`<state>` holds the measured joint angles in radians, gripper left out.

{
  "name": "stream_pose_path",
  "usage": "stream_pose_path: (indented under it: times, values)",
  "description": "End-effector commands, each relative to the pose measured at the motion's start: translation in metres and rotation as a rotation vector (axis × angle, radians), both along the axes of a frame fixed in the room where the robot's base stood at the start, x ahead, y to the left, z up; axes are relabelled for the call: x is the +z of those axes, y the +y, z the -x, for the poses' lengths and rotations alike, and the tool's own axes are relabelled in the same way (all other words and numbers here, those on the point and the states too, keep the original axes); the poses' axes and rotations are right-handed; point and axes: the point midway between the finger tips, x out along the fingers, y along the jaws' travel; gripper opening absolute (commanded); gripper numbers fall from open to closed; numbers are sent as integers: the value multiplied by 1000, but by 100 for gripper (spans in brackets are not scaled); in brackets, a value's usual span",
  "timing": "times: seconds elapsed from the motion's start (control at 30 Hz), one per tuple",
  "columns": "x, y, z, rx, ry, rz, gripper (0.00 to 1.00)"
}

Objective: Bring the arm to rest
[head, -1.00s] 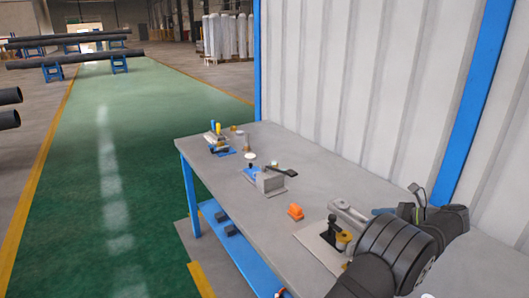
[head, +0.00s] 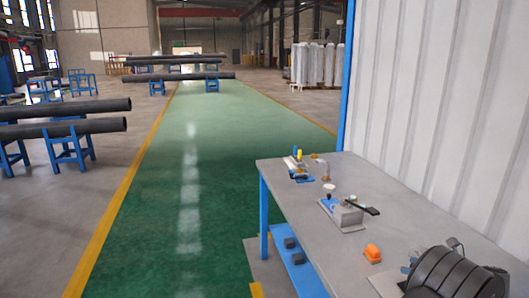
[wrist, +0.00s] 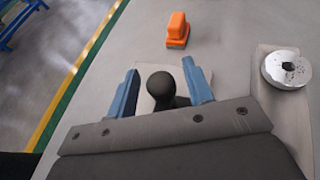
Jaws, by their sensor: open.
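My gripper (wrist: 163,90) shows in the wrist view with its two blue fingers spread apart, open. A dark round knob (wrist: 161,84) on a pale plate appears between the fingers; I cannot tell whether they touch it.
An orange block (head: 372,252) lies on the bench, also in the wrist view (wrist: 177,30). A silver round part (wrist: 287,69) sits on a plate to the right. A grey block fixture (head: 346,215) and small tools (head: 300,168) stand farther back. A ribbed wall (head: 440,110) borders the bench.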

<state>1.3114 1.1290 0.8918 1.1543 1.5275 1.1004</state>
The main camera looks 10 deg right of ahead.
Motion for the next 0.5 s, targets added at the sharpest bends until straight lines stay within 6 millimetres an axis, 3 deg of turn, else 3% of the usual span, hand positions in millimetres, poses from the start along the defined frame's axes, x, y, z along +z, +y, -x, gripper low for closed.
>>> stream_pose_path:
  times: [0.33,0.5]
  values:
    - [0,0,1,-1,0,0,47]
    - [5,-6,12,-3,0,1,47]
